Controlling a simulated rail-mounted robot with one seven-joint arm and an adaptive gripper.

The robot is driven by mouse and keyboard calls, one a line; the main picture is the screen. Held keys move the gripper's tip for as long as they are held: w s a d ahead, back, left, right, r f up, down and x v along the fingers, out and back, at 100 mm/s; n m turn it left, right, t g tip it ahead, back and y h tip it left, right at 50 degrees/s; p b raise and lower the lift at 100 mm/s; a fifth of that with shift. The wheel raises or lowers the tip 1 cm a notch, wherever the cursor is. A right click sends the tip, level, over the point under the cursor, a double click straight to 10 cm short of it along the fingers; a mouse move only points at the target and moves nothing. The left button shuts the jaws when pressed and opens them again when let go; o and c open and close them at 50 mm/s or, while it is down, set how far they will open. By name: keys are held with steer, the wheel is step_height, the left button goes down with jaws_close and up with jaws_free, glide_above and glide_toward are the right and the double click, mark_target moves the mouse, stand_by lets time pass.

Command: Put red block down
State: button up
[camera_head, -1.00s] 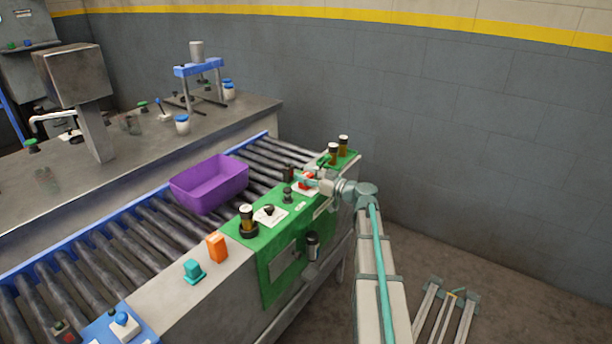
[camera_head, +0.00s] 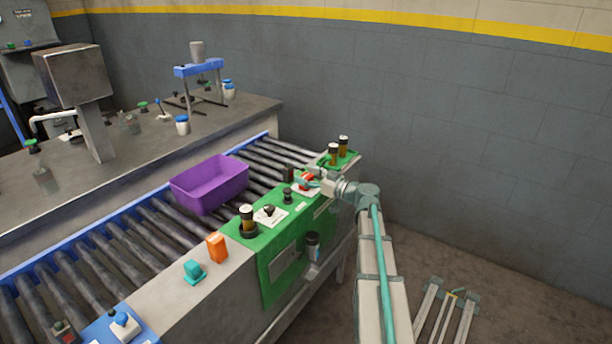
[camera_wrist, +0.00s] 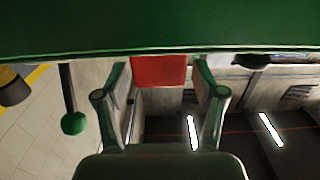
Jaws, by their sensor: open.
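The red block (camera_wrist: 159,70) shows in the wrist view between the tips of my gripper (camera_wrist: 160,76), with a gap on each side. Its upper part is cut off by a dark green surface across the top of that view. In the head view the red block (camera_head: 305,183) is a small red patch on the far part of the green panel (camera_head: 285,235). My gripper (camera_head: 312,178) is open around it, low over the panel. The head view is too small to show the block's underside.
A purple bin (camera_head: 209,187) stands on the roller conveyor (camera_head: 150,235) left of the panel. A grey wall is behind.

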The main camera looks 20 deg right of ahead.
steer(key=b+v, duration=0.1)
steer(key=v, duration=1)
steer(key=shift+d, duration=0.15)
steer(key=shift+s, duration=0.15)
